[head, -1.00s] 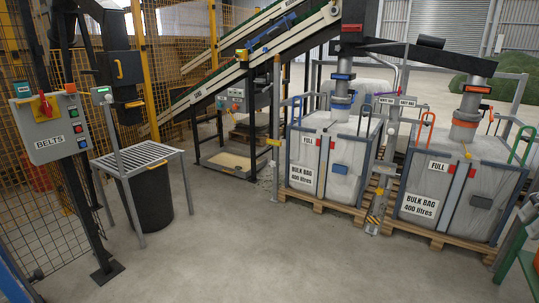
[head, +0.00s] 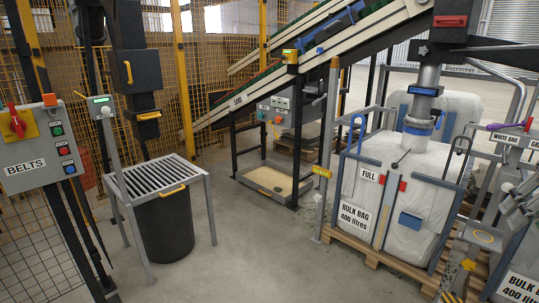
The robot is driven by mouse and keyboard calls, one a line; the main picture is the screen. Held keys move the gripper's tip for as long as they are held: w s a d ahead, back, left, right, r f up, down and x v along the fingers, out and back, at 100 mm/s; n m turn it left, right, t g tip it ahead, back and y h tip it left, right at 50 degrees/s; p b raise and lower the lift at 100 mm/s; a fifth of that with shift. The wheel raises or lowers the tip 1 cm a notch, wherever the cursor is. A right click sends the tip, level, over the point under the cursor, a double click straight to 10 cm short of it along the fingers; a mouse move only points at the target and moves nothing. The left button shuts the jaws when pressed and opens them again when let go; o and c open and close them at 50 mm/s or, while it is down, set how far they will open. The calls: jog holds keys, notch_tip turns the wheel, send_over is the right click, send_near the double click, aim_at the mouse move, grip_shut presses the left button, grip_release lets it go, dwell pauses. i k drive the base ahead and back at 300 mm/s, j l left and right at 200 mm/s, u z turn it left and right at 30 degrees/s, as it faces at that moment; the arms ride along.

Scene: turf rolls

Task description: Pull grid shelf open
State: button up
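The grid shelf (head: 150,175) is a slatted grey metal grate on a grey frame with thin legs, at the left of the head view. A yellow handle (head: 171,190) lies along its front right edge. The grate sits level over a round black bin (head: 165,230), which stands on the floor within the legs. My gripper is not clearly seen in the head view, so its state does not show.
A grey BELTS control box (head: 38,155) on a black post stands left of the grid shelf. A conveyor (head: 290,75) slopes up behind. A full bulk bag (head: 385,195) sits on a wooden pallet at right. The concrete floor (head: 245,260) in front is clear.

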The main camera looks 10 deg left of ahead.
aim_at(173, 188)
jog(key=i+j+u, duration=0.15)
jog(key=i+u, duration=0.35)
jog(key=i, duration=0.2)
jog(key=i+l+u, duration=0.1)
jog(key=i+u, duration=0.4)
jog(key=i, duration=0.2)
jog(key=i+j+z, duration=0.3)
jog(key=i+j, duration=0.9)
jog(key=j, duration=0.1)
